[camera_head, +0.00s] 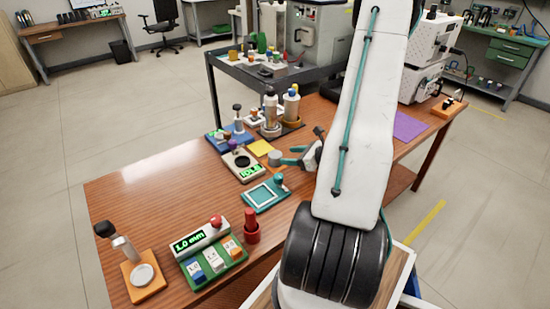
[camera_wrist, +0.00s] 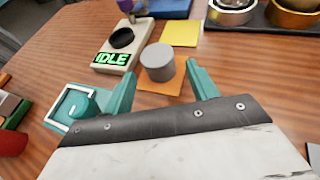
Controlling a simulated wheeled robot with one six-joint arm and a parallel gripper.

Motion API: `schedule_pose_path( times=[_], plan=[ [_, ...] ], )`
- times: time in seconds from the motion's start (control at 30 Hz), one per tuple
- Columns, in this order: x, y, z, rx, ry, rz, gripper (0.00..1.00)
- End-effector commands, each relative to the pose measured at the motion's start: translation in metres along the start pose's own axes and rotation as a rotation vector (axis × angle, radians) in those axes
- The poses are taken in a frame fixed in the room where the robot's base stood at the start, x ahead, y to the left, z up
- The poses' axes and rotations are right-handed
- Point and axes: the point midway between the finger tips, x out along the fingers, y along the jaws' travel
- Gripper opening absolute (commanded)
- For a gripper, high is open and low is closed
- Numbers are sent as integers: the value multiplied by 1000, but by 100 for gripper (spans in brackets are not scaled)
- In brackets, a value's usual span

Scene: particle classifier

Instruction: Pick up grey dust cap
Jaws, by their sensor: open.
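The grey dust cap (camera_wrist: 158,62) is a short grey cylinder standing on a small orange pad in the wrist view. It also shows in the head view (camera_head: 275,158), just left of my gripper. My gripper (camera_wrist: 160,77) has teal fingers, apart and empty, with the cap just beyond and between their tips in the wrist view. In the head view my gripper (camera_head: 288,156) is low over the table, partly hidden by my arm. The orange pad (camera_wrist: 160,87) lies under the cap.
A device with a black dish and an "IDLE" display (camera_wrist: 112,55) stands left of the cap. A yellow square (camera_wrist: 180,32) lies behind it. A teal framed tray (camera_head: 262,195) is nearer the front. A dark tray with bottles (camera_head: 283,130) is behind. Bare wood (camera_wrist: 240,62) lies to the right.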

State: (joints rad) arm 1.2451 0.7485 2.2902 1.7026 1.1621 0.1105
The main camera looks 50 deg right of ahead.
Motion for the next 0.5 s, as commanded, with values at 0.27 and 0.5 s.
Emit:
schedule_pose_path(
  times=[0.27, 0.5],
  plan=[
    [33, 2, -3, 2, 0, 2, 58],
    [67, 4, -5, -1, 0, 3, 58]
  ],
)
